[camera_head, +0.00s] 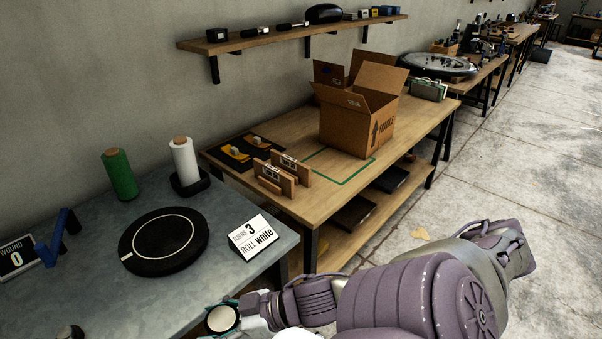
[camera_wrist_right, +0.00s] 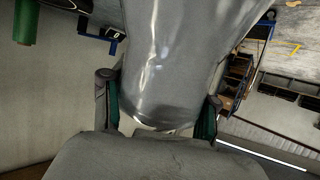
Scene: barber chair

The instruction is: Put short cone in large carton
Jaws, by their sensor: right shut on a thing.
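The large carton (camera_head: 342,128) is a brown box with raised open flaps and a FRAGILE mark. It stands on the wooden table (camera_head: 277,207), and its inside is hidden. My right gripper (camera_wrist_right: 160,112) has its teal pads on both sides of a glossy grey tapered piece (camera_wrist_right: 185,60), which looks like the short cone. In the head view my right gripper (camera_head: 250,308) is at the bottom, by the front edge of the grey table, well short of the carton. Only a pale round end of the piece (camera_head: 222,319) shows there. My left gripper is not in view.
The grey table (camera_head: 150,295) holds a black turntable (camera_head: 128,250), a green roll (camera_head: 119,174), a white roll (camera_head: 185,158) and a sign (camera_head: 253,236). Wooden blocks (camera_head: 270,182) stand in front of the carton. A shelf (camera_head: 280,38) hangs above. The floor at right is clear.

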